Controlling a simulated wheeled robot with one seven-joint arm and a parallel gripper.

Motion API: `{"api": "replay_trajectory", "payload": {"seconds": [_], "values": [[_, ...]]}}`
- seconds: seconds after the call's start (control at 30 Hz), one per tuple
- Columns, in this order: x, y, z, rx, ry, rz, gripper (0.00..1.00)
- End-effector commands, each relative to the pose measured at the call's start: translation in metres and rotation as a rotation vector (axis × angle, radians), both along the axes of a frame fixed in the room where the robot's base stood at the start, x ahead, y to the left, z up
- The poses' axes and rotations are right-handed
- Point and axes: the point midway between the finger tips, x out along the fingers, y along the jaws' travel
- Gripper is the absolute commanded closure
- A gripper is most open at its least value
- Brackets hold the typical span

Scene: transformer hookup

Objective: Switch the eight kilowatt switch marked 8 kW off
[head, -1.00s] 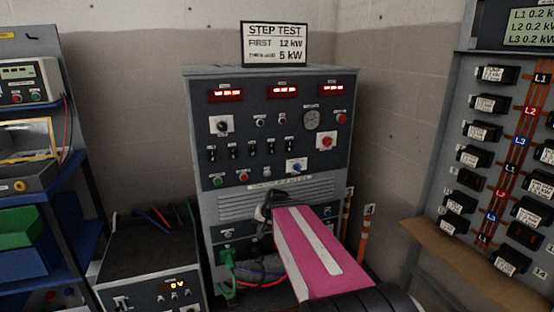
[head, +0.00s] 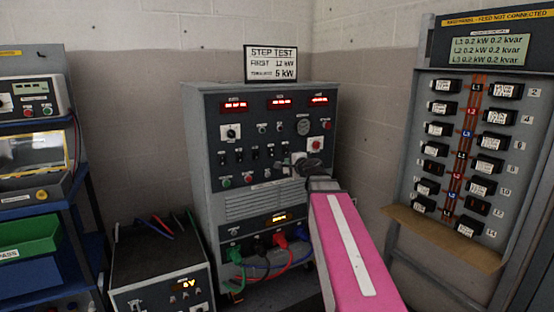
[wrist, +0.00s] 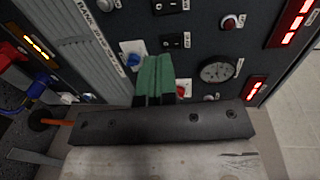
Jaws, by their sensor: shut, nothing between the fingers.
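The grey load cabinet (head: 262,188) carries a row of small black switches (head: 239,157) below its red displays; the labels are too small to read, so I cannot tell which is 8 kW. In the wrist view two black rocker switches, one (wrist: 174,41) nearer and one (wrist: 167,7) farther, sit beyond my fingertips. My gripper (wrist: 156,62) has green fingers pressed together with nothing between them. It points at the panel beside a blue knob (wrist: 132,52); contact cannot be told. In the head view my gripper (head: 299,164) covers the right end of the switch row.
A round gauge (wrist: 218,71) and red knob (wrist: 184,88) sit close to the fingers. Coloured cables (head: 280,250) plug in low on the cabinet. A breaker panel (head: 465,150) stands right, a blue shelf (head: 80,215) left, and a step test sign (head: 271,63) on top.

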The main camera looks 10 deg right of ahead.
Motion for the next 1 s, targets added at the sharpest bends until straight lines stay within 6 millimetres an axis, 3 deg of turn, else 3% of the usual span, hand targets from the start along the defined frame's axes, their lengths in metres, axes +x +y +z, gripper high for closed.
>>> {"api": "replay_trajectory", "payload": {"seconds": [0.27,0.47,1.0], "values": [[0.001,0.001,-0.001,-0.002,0.001,0.002,1.00],[0.012,0.004,-0.002,-0.004,0.002,0.002,1.00],[0.099,0.032,-0.013,-0.004,0.002,0.003,1.00]]}}
